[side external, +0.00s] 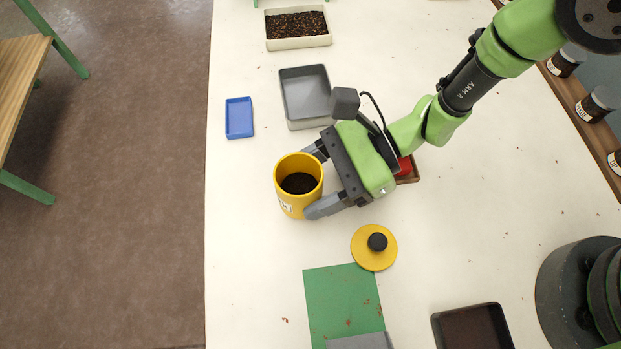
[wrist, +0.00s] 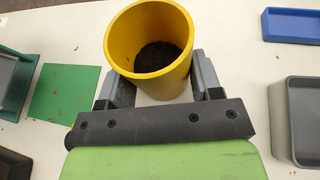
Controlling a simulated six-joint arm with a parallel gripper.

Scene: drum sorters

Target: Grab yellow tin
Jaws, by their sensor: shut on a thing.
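The yellow tin (side external: 298,205) is an open, upright cylinder with dark grains inside and a pale label on its side. My gripper (side external: 315,182) is shut on the tin, with one grey finger on each side of it. The tin also shows in the wrist view (wrist: 125,50), between the two fingers of my gripper (wrist: 163,85). Whether the tin's base touches the table is hard to tell. A yellow lid with a black knob (side external: 364,256) lies apart from the tin on the white table (side external: 250,230).
A blue tray (side external: 239,118) and a grey bin (side external: 306,119) stand behind the tin. A cream tray of dark grains (side external: 299,44) is at the back. A green mat (side external: 335,295) and a dark tray (side external: 436,322) are in front. A red item (side external: 404,165) sits partly hidden behind my gripper. The table's left edge is near.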

